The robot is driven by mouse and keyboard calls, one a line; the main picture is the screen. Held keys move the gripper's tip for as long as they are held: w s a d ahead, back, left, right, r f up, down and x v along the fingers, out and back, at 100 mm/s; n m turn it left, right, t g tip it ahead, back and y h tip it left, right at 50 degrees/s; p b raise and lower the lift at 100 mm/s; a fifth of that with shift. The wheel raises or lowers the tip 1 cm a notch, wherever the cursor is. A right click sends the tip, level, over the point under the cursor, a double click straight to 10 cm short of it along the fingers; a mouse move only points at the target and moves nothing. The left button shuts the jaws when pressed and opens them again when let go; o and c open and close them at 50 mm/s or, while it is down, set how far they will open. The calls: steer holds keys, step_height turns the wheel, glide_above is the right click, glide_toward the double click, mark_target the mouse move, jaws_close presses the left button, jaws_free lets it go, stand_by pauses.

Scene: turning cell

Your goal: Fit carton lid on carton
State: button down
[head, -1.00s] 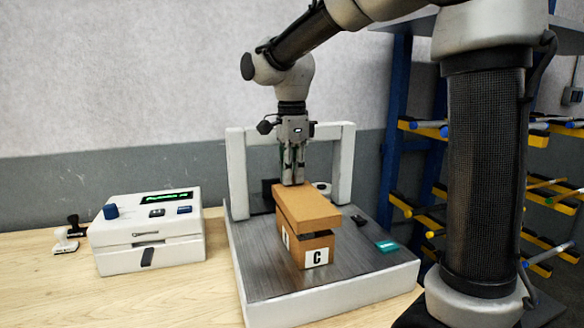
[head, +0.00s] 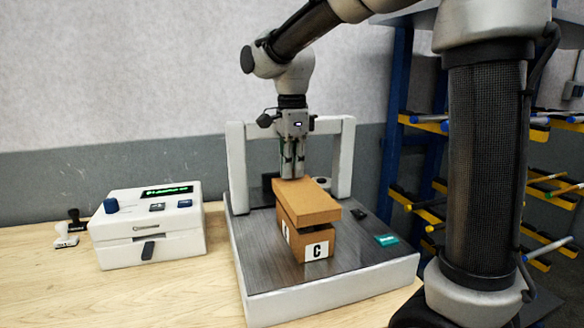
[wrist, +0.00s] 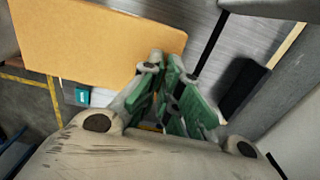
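The brown carton (head: 291,241), marked with a letter C, stands on the grey plate of a white-framed bench unit. The flat brown carton lid (head: 307,199) lies over the carton, askew and tilted. A dark gap shows between them at the near right side, so the lid is not flush. My gripper (head: 292,176) points down at the lid's far end. In the wrist view the green-padded fingers (wrist: 161,62) are close together and overlap the lid's edge (wrist: 95,42). I cannot tell whether they pinch it; the contact is hidden.
The unit's white arch (head: 236,167) stands around and behind my gripper. A white box with a display (head: 150,238) and stamps (head: 70,228) are on the wooden table at left. A teal item (head: 386,240) lies on the plate. A blue rack (head: 396,120) stands at right.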

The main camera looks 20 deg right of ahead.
mark_target(292, 182)
steer(key=shift+f, duration=2.05)
stand_by(2.4)
steer(key=c, duration=1.1)
jaws_free()
steer(key=shift+r, duration=0.1)
steer(key=shift+r, duration=3.95)
